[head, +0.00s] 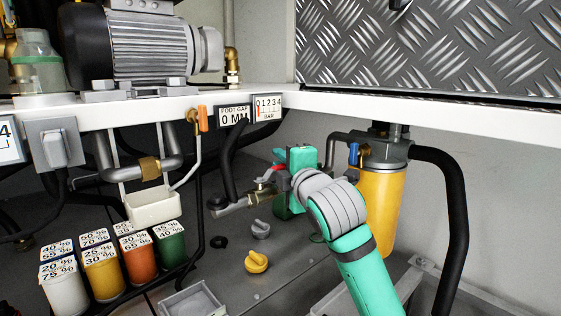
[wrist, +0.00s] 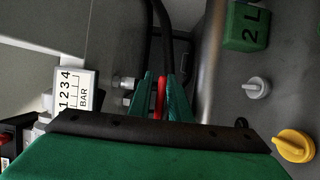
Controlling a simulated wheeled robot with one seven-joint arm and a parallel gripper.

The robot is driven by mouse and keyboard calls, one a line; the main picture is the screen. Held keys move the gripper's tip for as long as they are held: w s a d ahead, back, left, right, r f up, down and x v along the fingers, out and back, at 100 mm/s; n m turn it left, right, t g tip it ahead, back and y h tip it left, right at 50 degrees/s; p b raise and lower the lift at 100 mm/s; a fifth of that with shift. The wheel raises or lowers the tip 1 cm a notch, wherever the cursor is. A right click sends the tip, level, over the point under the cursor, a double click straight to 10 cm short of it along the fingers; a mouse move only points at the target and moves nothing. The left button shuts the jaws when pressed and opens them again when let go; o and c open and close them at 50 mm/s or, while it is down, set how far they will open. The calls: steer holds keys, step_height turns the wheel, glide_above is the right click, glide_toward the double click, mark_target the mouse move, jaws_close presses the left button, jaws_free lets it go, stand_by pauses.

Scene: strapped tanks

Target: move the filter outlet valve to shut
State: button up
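My gripper (head: 278,172) is under the shelf, left of the yellow filter (head: 380,205), with its fingers at a red lever (head: 266,175) on a brass valve (head: 262,190). In the wrist view the red lever (wrist: 162,97) stands between the two green fingertips (wrist: 160,92). The fingers are close around it, but whether they press on it is unclear. A second valve with a blue lever (head: 353,153) is on the pipe by the filter head; this lever points roughly upright. No label shows which valve is the filter outlet. My arm hides part of the filter's left side.
An orange lever (head: 203,118) hangs left. Grey (head: 261,229) and yellow (head: 256,262) knobs are on the floor. A green 2 L block (wrist: 247,27) is near my gripper.

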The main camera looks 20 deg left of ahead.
jaws_close()
steer(key=shift+f, duration=0.15)
stand_by(1.0)
